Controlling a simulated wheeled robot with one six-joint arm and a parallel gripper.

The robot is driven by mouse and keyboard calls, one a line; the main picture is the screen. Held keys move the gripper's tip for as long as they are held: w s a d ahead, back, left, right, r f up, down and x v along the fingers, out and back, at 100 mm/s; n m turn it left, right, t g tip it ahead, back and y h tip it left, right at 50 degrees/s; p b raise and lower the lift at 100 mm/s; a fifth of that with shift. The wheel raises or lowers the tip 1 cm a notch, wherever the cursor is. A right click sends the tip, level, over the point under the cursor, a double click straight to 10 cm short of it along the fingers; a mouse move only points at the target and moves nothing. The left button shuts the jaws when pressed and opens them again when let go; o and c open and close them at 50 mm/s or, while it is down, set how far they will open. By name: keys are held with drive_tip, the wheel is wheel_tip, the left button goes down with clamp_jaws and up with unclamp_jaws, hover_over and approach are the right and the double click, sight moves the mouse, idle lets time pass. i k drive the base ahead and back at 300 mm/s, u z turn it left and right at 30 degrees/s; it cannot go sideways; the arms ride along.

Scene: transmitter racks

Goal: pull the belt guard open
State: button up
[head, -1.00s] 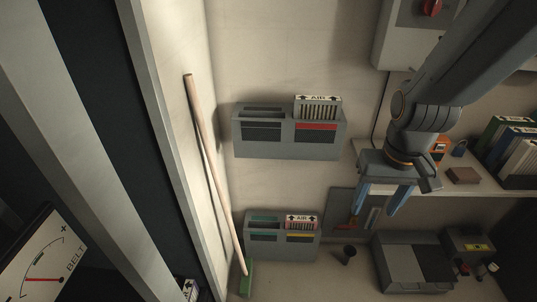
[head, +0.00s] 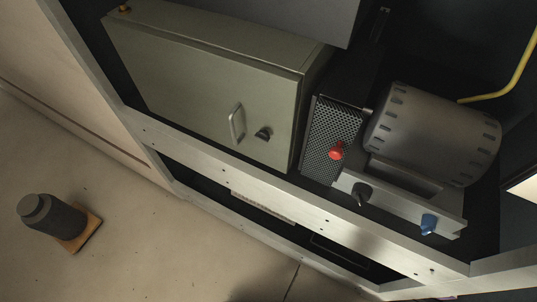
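The belt guard (head: 326,127) looks to be the dark perforated mesh panel in the middle of the head view, inside the rack. A red knob (head: 337,150) sticks out of its face, low on the right side. The panel stands between a green-grey cabinet on its left and a grey drum-shaped motor (head: 432,133) on its right. No belt shows behind the mesh. My gripper is out of view.
The green-grey cabinet (head: 190,85) has a bar handle (head: 237,124) and a dark latch. A pale rack beam (head: 225,170) crosses below. A ledge under the motor carries a black knob (head: 361,194) and a blue one (head: 429,224).

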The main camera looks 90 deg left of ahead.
sight(335, 128)
drive_tip(key=u, duration=0.95)
drive_tip(key=k, duration=1.05)
drive_tip(key=u, duration=1.75)
